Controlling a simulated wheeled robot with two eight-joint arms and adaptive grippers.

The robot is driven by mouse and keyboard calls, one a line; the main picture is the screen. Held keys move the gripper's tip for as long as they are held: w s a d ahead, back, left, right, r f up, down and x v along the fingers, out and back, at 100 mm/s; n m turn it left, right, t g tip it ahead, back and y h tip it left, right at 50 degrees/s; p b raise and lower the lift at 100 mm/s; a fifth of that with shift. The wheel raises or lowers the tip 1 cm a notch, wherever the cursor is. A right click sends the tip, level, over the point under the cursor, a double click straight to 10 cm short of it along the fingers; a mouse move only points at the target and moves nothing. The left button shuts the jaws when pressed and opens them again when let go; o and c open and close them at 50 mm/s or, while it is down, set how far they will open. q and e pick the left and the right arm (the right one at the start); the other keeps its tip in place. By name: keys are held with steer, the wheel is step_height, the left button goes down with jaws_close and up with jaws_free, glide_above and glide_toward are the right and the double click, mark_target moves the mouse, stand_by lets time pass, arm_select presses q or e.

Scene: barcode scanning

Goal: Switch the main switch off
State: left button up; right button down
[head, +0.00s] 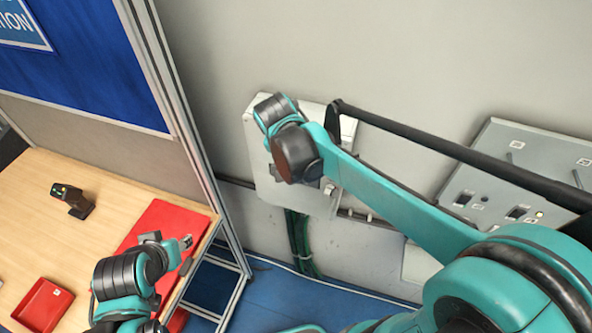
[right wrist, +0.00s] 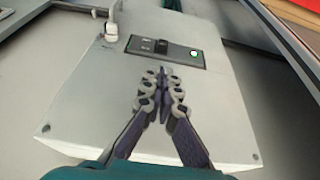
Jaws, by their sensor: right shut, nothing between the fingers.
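A pale grey wall box (head: 312,203) hangs on the wall in the middle of the head view, partly covered by my right arm. In the right wrist view its cover (right wrist: 85,95) carries a black switch panel (right wrist: 140,44) with a dark switch (right wrist: 161,46) and a lit whitish-green lamp (right wrist: 193,54). My right gripper (right wrist: 162,73) is shut and empty, its tips just below the panel in that picture; contact with the switch cannot be told. My left gripper (head: 180,243) is over the table's right end, and its jaw state is unclear.
Another grey panel (head: 480,165) with switches and a yellow lamp is on the wall at right. The wooden table (head: 115,205) holds a scanner (head: 72,199), a red tray (head: 42,304) and a red mat (head: 160,217). A metal frame post (head: 180,100) stands left of the box.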

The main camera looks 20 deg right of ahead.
steer(key=x, duration=1)
steer(key=shift+w, duration=0.1)
steer(key=shift+s+a+f+t+b, duration=0.1)
steer(key=shift+s+f+t+b, duration=0.1)
steer(key=shift+t+b, duration=0.3)
steer(key=shift+s+a+h+b, duration=0.1)
steer(key=shift+h+b, duration=0.3)
steer(key=shift+b, duration=0.1)
steer(key=f+t+h+b, duration=0.1)
steer(key=t+b, duration=0.1)
steer(key=b, duration=0.1)
steer(key=s+a+f+t+h+b, duration=0.1)
steer(key=b, duration=0.2)
steer(key=shift+s+f+t, duration=0.1)
steer(key=shift+s+t, duration=0.15)
steer(key=shift+t, duration=0.15)
